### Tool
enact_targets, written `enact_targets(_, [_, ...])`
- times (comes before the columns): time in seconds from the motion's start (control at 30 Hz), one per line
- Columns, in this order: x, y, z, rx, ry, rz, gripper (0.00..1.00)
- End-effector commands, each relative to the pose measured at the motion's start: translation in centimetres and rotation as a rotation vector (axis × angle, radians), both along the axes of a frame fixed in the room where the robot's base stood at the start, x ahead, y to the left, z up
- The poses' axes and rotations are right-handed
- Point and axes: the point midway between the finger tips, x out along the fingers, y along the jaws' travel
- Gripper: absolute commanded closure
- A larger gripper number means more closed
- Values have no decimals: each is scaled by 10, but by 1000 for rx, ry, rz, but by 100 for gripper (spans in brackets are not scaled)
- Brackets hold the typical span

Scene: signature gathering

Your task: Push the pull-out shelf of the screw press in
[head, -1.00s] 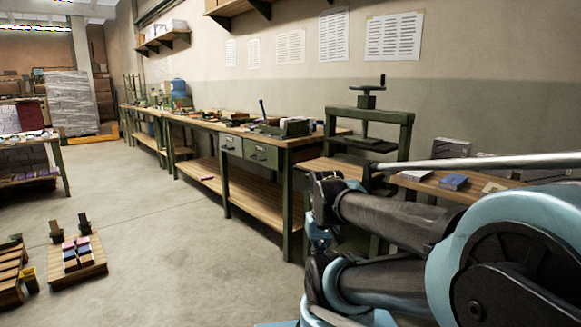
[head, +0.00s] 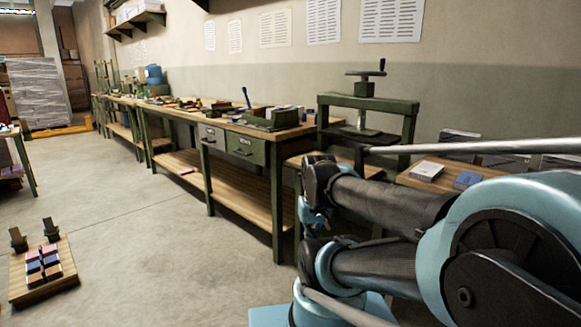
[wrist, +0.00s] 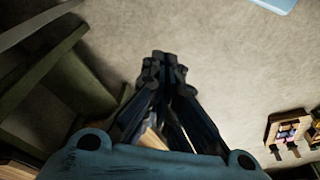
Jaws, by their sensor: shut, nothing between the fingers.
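The screw press (head: 367,106) stands at right of centre in the head view, a dark green frame with a screw and a crank handle on top. A wooden board (head: 318,161) shows at its base and reaches toward me. My arm hides part of it, so I cannot tell how far the pull-out shelf is out. My gripper (wrist: 165,65) shows in the wrist view, shut and empty, above the floor. Dark green beams lie to its left there, and a strip of wood (wrist: 152,138) shows behind its fingers.
A long workbench (head: 190,111) with green drawers runs along the wall, left of the press. A wooden table (head: 415,178) with paper stacks stands right of it. A low pallet (head: 22,287) with coloured blocks lies on the floor at left. The floor between is clear.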

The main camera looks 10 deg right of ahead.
Motion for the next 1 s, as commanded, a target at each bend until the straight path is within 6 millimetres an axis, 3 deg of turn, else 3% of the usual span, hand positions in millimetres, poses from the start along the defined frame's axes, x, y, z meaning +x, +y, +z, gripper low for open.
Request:
enact_targets(0.1, [-1,-1,8,-6,-16,8,100])
enact_targets(0.27, [32,-5,31,-33,-46,44,100])
enact_targets(0.6, [139,-9,86,-119,-146,152,100])
enact_targets(1.0, [281,-5,124,-226,-257,283,100])
